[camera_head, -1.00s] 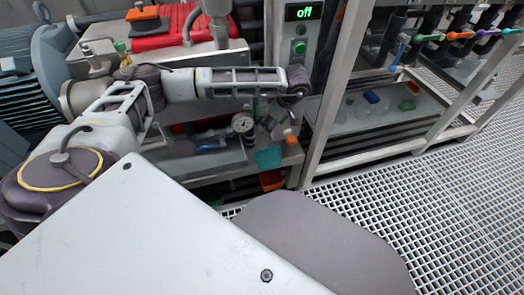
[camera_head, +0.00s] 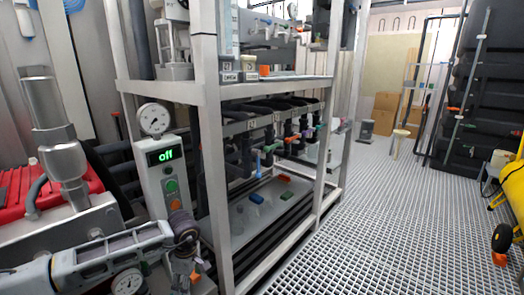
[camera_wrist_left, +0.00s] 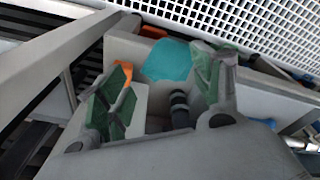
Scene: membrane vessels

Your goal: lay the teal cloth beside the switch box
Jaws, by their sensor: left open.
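The teal cloth (camera_wrist_left: 168,60) shows in the left wrist view, lying flat on a light surface beyond my fingers. My left gripper (camera_wrist_left: 163,82) is open, its green-padded fingers apart on either side of the line to the cloth, with nothing between them. I cannot tell the exact gap between fingers and cloth. The switch box (camera_head: 163,186) stands upright in the head view, its lit display reading "off". My left arm reaches across in front of its lower part. The cloth is out of sight in the head view. My right gripper is in neither view.
A metal rack (camera_head: 212,150) stands right of the switch box, with a blue block (camera_head: 256,198) on its lower shelf. A pressure gauge (camera_head: 155,118) tops the box. Small orange things (camera_wrist_left: 126,72) lie near the cloth. The grating floor (camera_head: 370,220) is open at the right.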

